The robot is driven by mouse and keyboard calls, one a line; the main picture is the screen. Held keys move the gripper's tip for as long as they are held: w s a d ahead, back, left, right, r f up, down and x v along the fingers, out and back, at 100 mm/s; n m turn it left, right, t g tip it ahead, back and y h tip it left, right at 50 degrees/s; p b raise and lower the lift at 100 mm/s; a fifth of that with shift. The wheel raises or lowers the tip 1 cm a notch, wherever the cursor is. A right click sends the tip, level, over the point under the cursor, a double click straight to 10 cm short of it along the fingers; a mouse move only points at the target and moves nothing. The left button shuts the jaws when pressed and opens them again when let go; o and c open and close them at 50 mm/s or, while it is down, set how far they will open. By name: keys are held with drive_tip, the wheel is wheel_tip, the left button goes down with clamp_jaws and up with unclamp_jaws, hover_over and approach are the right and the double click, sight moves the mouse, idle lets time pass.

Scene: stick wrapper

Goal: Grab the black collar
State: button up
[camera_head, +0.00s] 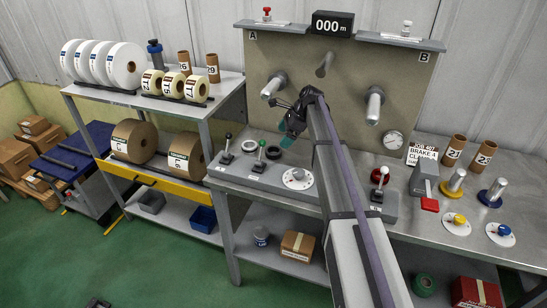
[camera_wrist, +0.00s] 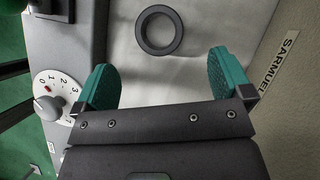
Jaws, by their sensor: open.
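Two small rings lie on the bench below the board in the head view. My gripper (camera_head: 279,114) is above the bench in front of the board. Its fingers (camera_wrist: 163,65) are spread wide with nothing between them in the wrist view.
Spindles (camera_head: 374,105) jut from the board behind. A red knob lever (camera_head: 380,178) stands right of my arm. The wrist view shows the dial (camera_wrist: 55,100) at left.

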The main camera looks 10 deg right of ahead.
sight(275, 148)
drive_tip(key=shift+a+f+b, duration=0.25)
drive_tip(key=shift+f+b, duration=0.15)
drive_tip(key=shift+f, duration=0.2)
drive_tip(key=shift+a+r, duration=0.1)
drive_tip(key=b+x, duration=0.2)
drive_tip(key=x, duration=0.1)
drive_tip(key=b+x, duration=0.3)
drive_tip(key=shift+d, duration=0.25)
drive_tip(key=shift+a+f+b, duration=0.25)
drive_tip(key=shift+f+b, duration=0.05)
drive_tip(key=shift+r, duration=0.25)
drive_tip(key=c, duration=1)
drive_tip(key=shift+p, duration=0.3)
drive_tip(key=shift+c, duration=0.2)
